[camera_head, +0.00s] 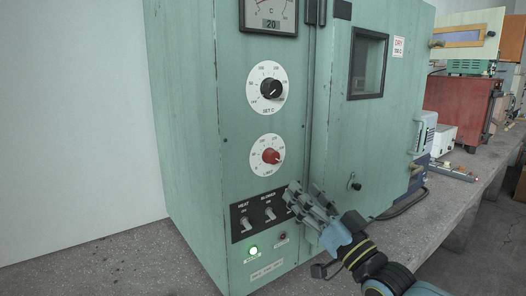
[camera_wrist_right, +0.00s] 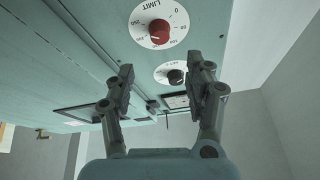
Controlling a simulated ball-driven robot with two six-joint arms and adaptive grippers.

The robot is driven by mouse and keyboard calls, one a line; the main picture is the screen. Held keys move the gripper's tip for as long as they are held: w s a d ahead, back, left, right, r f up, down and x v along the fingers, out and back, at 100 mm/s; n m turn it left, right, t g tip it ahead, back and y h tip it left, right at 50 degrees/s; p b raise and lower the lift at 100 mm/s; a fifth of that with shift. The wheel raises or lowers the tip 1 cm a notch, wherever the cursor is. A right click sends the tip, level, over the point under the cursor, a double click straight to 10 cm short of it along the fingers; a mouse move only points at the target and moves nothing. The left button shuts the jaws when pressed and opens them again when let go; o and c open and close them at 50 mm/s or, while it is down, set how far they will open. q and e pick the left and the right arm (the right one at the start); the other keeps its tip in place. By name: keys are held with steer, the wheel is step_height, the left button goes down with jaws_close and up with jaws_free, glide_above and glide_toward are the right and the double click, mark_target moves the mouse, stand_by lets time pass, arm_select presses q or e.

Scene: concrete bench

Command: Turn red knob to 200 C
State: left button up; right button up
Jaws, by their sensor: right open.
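The red knob (camera_head: 271,156) sits on a white round dial marked LIMIT, on the front panel of a green oven (camera_head: 210,140). It also shows in the right wrist view (camera_wrist_right: 159,30), at the top, beyond the fingertips. Its exact pointer setting is too small to read for sure. My right gripper (camera_head: 300,196) is below and right of the red knob in the head view, in front of the panel near the switches. In the wrist view its two fingers (camera_wrist_right: 162,82) are spread apart with nothing between them. My left gripper is not in view.
Toggle switches (camera_head: 270,213) and a lit green lamp (camera_head: 253,251) are below. The oven door (camera_head: 375,110) is on the right. Other equipment stands along the bench (camera_head: 450,200).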

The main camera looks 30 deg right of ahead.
mark_target(275, 158)
steer(key=p+x, duration=0.1)
steer(key=x, duration=0.9)
steer(key=shift+w+r, duration=0.15)
steer(key=shift+w, duration=0.15)
jaws_close()
